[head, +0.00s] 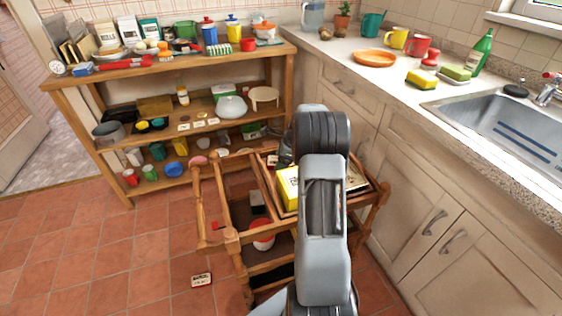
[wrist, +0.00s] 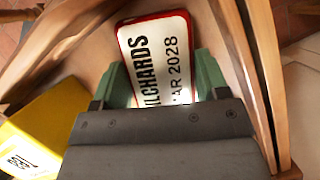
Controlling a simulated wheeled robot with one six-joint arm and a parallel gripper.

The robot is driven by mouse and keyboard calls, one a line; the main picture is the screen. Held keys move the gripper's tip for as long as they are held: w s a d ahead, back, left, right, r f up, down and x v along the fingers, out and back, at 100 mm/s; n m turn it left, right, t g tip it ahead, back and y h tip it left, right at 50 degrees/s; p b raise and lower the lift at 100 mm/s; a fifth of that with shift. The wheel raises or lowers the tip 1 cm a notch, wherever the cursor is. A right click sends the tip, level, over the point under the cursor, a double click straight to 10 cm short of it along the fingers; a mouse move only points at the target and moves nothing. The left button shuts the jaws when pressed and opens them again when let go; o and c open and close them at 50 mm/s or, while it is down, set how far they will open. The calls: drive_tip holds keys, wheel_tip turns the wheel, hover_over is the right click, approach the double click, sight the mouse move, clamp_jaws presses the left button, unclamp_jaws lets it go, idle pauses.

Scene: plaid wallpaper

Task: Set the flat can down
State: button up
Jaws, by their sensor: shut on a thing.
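The flat can (wrist: 157,48) has a white label with a red edge, reading "…LCHARDS" and "AR 2028". In the wrist view it sits between the green fingertips of my gripper (wrist: 164,82), which is shut on it. The can is inside a wooden-walled compartment of the trolley (head: 232,236). I cannot tell whether it touches the compartment's floor.
A yellow box (wrist: 38,122) stands left of the gripper, and it also shows in the head view (head: 287,188). The trolley's wooden rim (wrist: 250,70) is close on the right. A small flat item (head: 201,280) lies on the floor. A loaded shelf (head: 100,77) and the counter (head: 345,62) flank the trolley.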

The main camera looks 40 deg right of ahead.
drive_tip(key=shift+f, duration=0.1)
drive_tip(key=o, duration=1.1)
drive_tip(key=shift+c, duration=0.2)
drive_tip(key=p+v, duration=0.3)
drive_tip(key=v, duration=0.8)
drive_tip(key=s+a+r+n, duration=0.2)
drive_tip(key=a+r+n, duration=0.3)
drive_tip(key=a, duration=0.3)
drive_tip(key=s+a+n+h, duration=0.3)
drive_tip(key=s+a+n, duration=1.4)
drive_tip(key=a+n, duration=0.2)
drive_tip(key=shift+s+n+h, duration=0.3)
drive_tip(key=shift+s+n, duration=0.05)
drive_tip(key=shift+n, duration=0.45)
